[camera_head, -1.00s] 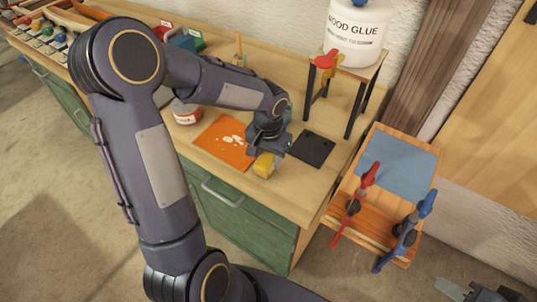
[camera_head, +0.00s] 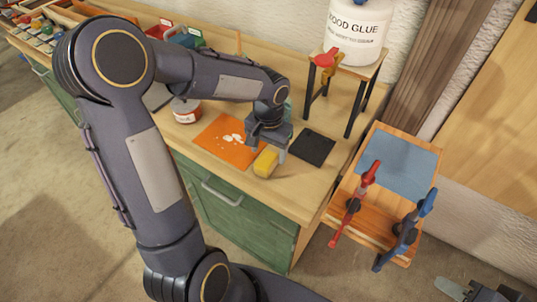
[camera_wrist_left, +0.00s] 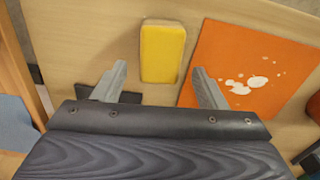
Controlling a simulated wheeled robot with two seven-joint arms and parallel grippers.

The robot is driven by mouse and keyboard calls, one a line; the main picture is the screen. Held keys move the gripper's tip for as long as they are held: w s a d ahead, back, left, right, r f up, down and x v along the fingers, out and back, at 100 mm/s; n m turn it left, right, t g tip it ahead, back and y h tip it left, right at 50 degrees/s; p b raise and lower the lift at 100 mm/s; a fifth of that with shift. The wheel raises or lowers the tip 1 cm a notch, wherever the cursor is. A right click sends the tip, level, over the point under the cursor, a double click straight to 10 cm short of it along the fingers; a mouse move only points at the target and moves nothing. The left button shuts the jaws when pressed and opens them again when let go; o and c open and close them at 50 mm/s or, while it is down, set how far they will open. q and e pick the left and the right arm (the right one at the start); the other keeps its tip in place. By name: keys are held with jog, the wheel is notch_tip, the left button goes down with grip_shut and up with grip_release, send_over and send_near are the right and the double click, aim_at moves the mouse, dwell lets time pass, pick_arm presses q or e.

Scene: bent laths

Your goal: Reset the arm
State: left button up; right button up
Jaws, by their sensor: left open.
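My left gripper (camera_head: 268,146) is over the front part of the workbench, beside a yellow sponge-like block (camera_head: 265,162). In the left wrist view the two fingers of my left gripper (camera_wrist_left: 158,70) stand wide apart. The yellow block (camera_wrist_left: 162,50) lies on the wood beyond and between the fingertips, with a gap on either side. Nothing is held. My right gripper (camera_head: 465,291) shows only partly at the bottom right edge, and its jaw opening is unclear.
An orange sheet with white spots (camera_head: 222,145) and a dark pad (camera_head: 312,148) flank the block. A glue bottle (camera_head: 357,35) stands on a small raised stand. Red (camera_head: 352,206) and blue (camera_head: 407,232) clamps are on the lower wooden form at right. A jar (camera_head: 185,111) stands behind the sheet.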

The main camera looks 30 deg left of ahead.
pick_arm(q)
notch_tip(320, 180, up, 5)
jog(key=shift+f, duration=0.1)
jog(key=shift+s, duration=0.1)
jog(key=s+d+r+t+h, duration=0.2)
jog(key=s, duration=0.7)
jog(key=s+d+r+n+t+h, duration=0.1)
jog(key=s+d+r+t, duration=0.1)
jog(key=s, duration=0.7)
jog(key=shift+r+n+t+h, duration=0.3)
jog(key=shift+r+t+h, duration=0.1)
jog(key=shift+t, duration=0.4)
